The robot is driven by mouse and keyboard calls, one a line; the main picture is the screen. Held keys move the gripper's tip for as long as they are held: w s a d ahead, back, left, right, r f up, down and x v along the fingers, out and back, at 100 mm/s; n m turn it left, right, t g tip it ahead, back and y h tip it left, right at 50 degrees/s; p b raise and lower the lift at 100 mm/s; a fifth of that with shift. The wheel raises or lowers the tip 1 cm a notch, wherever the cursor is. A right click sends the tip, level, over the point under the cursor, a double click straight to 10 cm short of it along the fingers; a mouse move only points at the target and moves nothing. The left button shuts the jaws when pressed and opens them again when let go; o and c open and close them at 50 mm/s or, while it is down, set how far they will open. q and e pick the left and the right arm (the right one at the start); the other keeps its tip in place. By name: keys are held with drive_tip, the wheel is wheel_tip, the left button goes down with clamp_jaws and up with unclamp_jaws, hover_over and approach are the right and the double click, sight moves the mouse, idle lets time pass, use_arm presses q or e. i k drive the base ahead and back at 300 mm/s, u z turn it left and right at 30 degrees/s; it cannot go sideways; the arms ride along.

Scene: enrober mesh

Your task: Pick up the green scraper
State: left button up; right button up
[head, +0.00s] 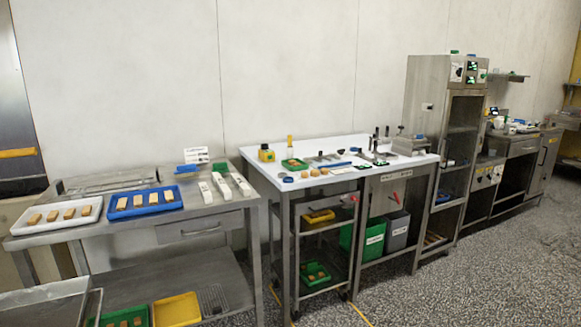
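I cannot clearly make out the green scraper. A small flat green item (363,167) lies near the front edge of the white-topped table (262,176), right of the middle; it is too small to tell what it is. A small green tray (284,163) with light brown pieces in it sits further left on the same table. Neither of my grippers is in view.
A steel table (190,211) at left holds a white tray (22,228) and a blue tray (113,213) of brown bars. A tall steel cabinet (425,75) stands right of the white-topped table. Speckled floor (450,285) is clear at front right.

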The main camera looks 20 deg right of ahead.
sight(220, 167)
drive_tip(key=z, duration=1.15)
drive_tip(key=i, duration=2)
drive_tip(key=u, duration=2.2)
